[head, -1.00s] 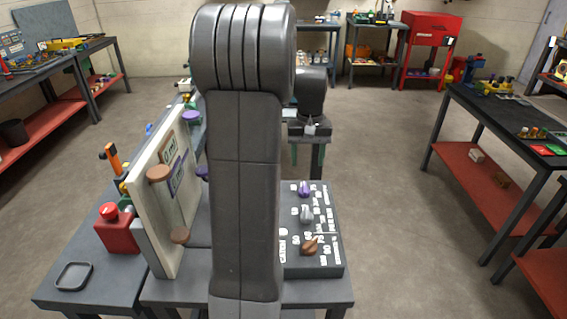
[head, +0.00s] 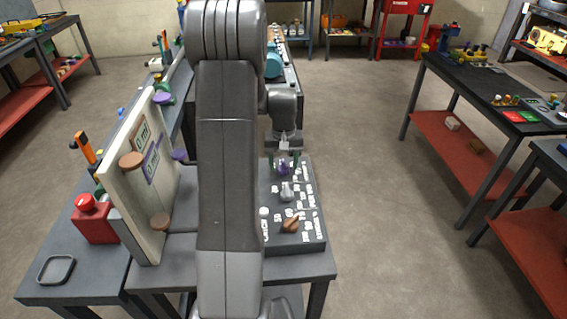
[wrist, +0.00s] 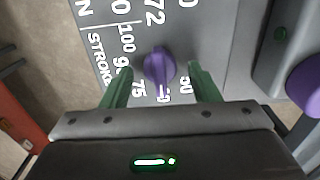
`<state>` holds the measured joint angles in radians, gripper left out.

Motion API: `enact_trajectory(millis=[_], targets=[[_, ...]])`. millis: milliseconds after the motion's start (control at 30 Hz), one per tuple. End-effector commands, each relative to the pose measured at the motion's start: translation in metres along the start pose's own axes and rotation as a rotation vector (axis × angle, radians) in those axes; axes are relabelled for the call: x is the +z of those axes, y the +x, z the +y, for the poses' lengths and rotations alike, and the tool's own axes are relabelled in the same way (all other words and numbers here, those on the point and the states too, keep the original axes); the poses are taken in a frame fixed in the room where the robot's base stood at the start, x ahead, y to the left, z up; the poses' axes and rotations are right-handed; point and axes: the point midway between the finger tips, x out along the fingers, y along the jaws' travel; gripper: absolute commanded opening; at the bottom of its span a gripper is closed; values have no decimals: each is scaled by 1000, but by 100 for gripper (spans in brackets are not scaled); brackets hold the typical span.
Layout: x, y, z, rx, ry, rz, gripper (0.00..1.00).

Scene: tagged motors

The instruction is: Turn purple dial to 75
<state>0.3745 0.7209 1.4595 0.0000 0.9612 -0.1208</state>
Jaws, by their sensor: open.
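The purple dial (head: 284,169) is the farthest of three dials on the dark sloped panel (head: 316,246). In the wrist view the purple dial (wrist: 157,66) sits between the two green fingers of my gripper (wrist: 160,82), with a gap on each side. My gripper (head: 286,160) is open around the dial and holds nothing. The 75 label (wrist: 138,88) lies to the left of that pointer, near the left finger.
A grey dial (head: 287,191) and a brown dial (head: 291,224) share the panel. To the left stands an upright pale board (head: 148,205) with brown and purple knobs. A red button box (head: 93,222) is further left.

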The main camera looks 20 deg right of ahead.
Motion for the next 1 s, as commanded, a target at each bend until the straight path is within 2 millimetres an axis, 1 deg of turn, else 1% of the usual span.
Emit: enact_trajectory(millis=[133, 367, 400, 467, 600, 633, 867, 1000], targets=[[0, 7, 0, 0, 0, -1, 56], [0, 7, 0, 0, 0, 0, 56], [0, 7, 0, 0, 0, 0, 52], [0, 7, 0, 0, 0, 0, 40], [0, 7, 0, 0, 0, 0, 12], [0, 7, 0, 0, 0, 0, 11], [0, 7, 0, 0, 17, 0, 11], [0, 8, 0, 0, 67, 0, 11]])
